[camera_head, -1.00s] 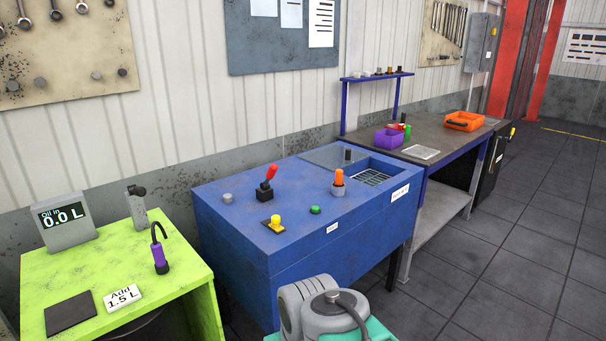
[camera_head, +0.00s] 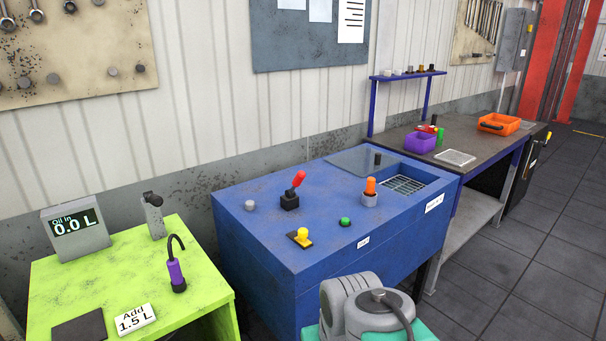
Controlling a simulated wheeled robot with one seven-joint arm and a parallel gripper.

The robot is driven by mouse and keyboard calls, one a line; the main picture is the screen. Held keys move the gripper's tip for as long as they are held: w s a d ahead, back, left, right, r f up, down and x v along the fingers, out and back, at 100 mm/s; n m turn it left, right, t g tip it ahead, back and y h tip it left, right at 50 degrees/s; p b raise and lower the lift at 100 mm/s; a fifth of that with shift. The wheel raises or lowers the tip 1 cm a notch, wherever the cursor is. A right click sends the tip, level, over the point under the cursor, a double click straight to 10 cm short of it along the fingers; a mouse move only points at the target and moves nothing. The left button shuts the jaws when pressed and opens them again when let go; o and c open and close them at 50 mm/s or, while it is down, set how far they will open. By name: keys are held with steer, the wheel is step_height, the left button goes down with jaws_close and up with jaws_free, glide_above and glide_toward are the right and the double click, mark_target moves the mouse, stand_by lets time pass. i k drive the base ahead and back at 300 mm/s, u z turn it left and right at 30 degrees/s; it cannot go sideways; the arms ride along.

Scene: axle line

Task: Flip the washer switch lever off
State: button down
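The washer is a blue cabinet (camera_head: 300,232) standing against the wall in the middle of the head view. A switch lever with a red handle (camera_head: 298,179) rises from a black base (camera_head: 289,201) on its top, tilted up to the right. A yellow knob (camera_head: 302,237) on a dark plate, a green button (camera_head: 345,222) and a grey knob (camera_head: 250,205) sit around it. An orange-topped post (camera_head: 370,186) stands to the right, beside a basin with a grate. Part of my arm shows at the bottom, in front of the cabinet. My gripper is not in view.
A lime-green table (camera_head: 105,285) at left holds an "Oil in 0.0 L" display (camera_head: 76,233), a purple-handled hooked tool (camera_head: 176,272) and an "Add 1.5 L" card (camera_head: 134,318). A workbench (camera_head: 395,150) with purple and orange bins stands behind right. Floor at right is clear.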

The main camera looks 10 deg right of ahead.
mark_target(299, 177)
steer(key=i, duration=1.1)
steer(key=u, duration=1)
